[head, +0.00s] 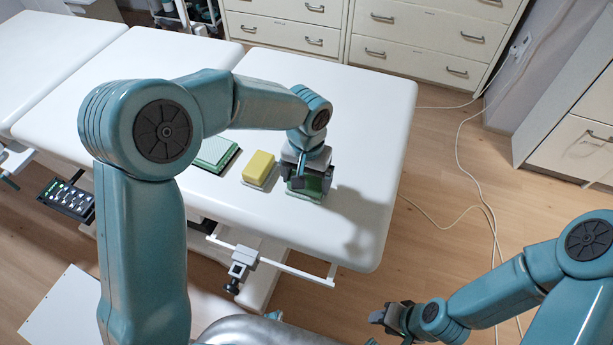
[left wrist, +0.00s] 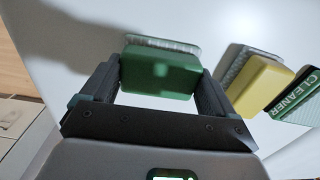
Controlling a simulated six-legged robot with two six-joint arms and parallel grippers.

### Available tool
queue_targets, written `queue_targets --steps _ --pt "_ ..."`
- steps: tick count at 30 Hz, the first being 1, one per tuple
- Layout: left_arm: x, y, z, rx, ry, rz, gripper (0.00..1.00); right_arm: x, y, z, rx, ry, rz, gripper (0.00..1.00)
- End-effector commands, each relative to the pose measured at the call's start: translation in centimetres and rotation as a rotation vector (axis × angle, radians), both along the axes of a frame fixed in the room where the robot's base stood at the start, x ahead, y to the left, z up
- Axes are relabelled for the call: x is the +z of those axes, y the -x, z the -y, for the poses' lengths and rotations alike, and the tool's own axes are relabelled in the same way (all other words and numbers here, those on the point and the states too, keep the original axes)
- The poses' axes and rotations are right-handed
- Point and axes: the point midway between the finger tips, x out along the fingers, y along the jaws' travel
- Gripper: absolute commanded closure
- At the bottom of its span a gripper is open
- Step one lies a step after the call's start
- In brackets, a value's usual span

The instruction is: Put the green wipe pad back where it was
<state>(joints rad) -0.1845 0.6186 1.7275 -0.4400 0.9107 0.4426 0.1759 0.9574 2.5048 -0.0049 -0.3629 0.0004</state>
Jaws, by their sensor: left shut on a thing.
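The green wipe pad (head: 308,186) is between the fingers of my left gripper (head: 305,181), at the couch's near right part. In the left wrist view the pad (left wrist: 160,78) sits between both fingers, which are shut on it. A yellow block (head: 258,166) stands on a grey holder close to the left of my gripper. My right gripper (head: 392,318) is low at the bottom, off the couch; its jaws are too small to read.
A green-and-white cleaner pack (head: 215,153) lies left of the yellow block. The white couch (head: 350,105) is clear behind and right of my left gripper. A rail with a clamp (head: 242,262) runs along its near side. Cables (head: 470,190) lie on the floor at right.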

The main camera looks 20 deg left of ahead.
Motion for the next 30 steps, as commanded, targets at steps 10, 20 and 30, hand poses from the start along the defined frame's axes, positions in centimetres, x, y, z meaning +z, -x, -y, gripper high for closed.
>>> queue_targets --steps 10,20,30 --pt "0.4 0.0 0.0 0.0 0.0 0.0 0.0 0.4 0.0 0.0 0.0 0.0 0.0 0.57" --pt "6.9 -0.1 0.1 -0.001 0.001 0.005 0.0 0.8 0.0 0.0 0.0 0.0 0.0 0.57" --pt "12.0 0.0 0.0 0.0 0.0 0.0 0.0 1.3 0.0 0.0 0.0 0.0 0.0 0.57"
